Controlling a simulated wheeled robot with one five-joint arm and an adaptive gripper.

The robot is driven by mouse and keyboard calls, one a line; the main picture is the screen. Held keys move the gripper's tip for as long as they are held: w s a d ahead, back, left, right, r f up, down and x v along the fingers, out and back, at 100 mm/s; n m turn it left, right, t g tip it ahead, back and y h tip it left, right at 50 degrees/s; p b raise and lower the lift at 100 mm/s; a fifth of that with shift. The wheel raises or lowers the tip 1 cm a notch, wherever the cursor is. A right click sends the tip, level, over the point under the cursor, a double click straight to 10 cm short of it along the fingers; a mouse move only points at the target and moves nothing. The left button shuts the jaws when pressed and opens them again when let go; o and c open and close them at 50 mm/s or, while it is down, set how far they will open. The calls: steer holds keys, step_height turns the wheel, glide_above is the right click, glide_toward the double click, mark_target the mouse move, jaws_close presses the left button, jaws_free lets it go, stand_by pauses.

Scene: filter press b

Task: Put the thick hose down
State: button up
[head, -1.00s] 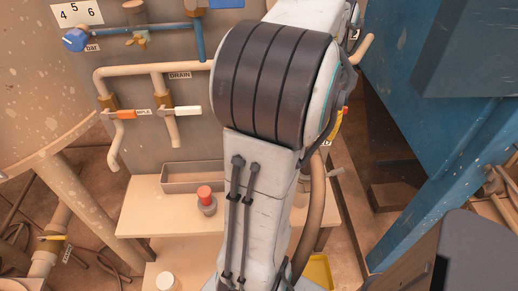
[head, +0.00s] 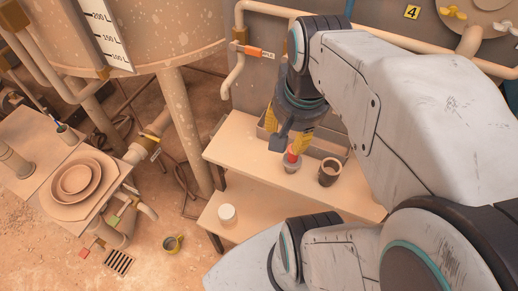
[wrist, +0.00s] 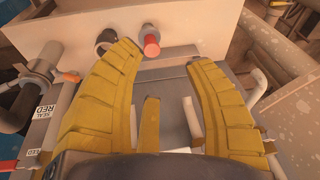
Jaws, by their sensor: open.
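My gripper (head: 287,133) hangs above the pale bench (head: 235,142), its yellow fingers pointing down. In the wrist view my gripper (wrist: 165,58) has its fingers spread wide, with nothing held between them. A brown open-topped cylinder (head: 330,171) stands on the bench, right of the gripper; its dark rim also shows beyond the left finger in the wrist view (wrist: 106,37). I cannot make out the thick hose for certain in either view now.
A red-capped object (head: 291,160) stands close below my gripper. A grey tray (head: 321,145) lies at the bench's back, partly hidden. A tank leg (head: 184,128) stands left.

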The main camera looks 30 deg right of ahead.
steer(key=s+a+f+n+t+y, duration=0.1)
steer(key=s+a+f+n, duration=0.1)
steer(key=a+n, duration=0.5)
steer(key=shift+a+f+n, duration=0.15)
steer(key=shift+a+n, duration=0.15)
steer(key=shift+n, duration=0.4)
steer(key=shift+s, duration=0.1)
